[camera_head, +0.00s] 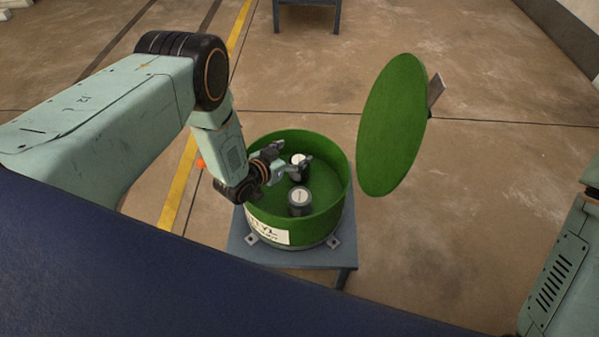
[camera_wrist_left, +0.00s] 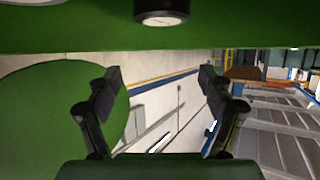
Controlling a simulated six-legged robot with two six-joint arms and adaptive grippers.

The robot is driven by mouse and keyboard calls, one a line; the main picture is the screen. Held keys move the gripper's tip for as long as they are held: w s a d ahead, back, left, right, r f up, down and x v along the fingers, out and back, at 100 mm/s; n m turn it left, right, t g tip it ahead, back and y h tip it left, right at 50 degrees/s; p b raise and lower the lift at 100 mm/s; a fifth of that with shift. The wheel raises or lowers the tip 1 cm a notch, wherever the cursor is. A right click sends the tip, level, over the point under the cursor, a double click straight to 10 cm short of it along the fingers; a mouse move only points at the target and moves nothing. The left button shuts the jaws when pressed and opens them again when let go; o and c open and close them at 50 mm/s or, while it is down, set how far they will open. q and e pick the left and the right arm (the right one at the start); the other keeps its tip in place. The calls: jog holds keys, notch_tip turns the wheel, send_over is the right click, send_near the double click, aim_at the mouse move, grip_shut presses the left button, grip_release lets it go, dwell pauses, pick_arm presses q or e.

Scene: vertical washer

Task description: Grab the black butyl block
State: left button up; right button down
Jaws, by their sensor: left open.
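A green round tub (camera_head: 325,222) holds two short dark cylinders. One black block (camera_head: 299,166) with a white top stands toward the back of the tub, partly hidden by my left gripper. A dark grey block (camera_head: 300,203) with a lighter top stands nearer the front. My left gripper (camera_head: 300,167) reaches into the tub from the left, beside the back block. In the left wrist view its fingers (camera_wrist_left: 160,95) are spread with nothing between them. A black block with a pale end (camera_wrist_left: 162,16) shows at the top there, beyond the fingers. My right gripper is out of view.
The tub sits on a grey stand (camera_head: 345,252), with a pale label on its front wall. A round green lid (camera_head: 393,125) stands raised to the right of the tub. The tub's rim surrounds my gripper. Open concrete floor lies around the stand.

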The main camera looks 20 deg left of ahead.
pick_arm(q)
jog(key=b, duration=0.5)
send_over(296, 178)
jog(key=f, duration=0.3)
jog(key=a+f, duration=0.1)
jog(key=f, duration=0.1)
jog(key=shift+s+f, duration=0.2)
jog(key=shift+w+d+f+b, duration=0.1)
jog(key=shift+w+f+b, duration=0.05)
jog(key=shift+f+b, duration=0.3)
jog(key=shift+b+x, duration=0.5)
jog(key=shift+x, duration=0.6)
jog(key=b+x, duration=0.3)
jog(key=x, duration=0.1)
jog(key=shift+w+f, duration=0.15)
jog(key=shift+w, duration=0.1)
jog(key=shift+w+f, duration=0.1)
jog(key=shift+w, duration=0.25)
jog(key=shift+c, duration=0.3)
jog(key=c, duration=1.6)
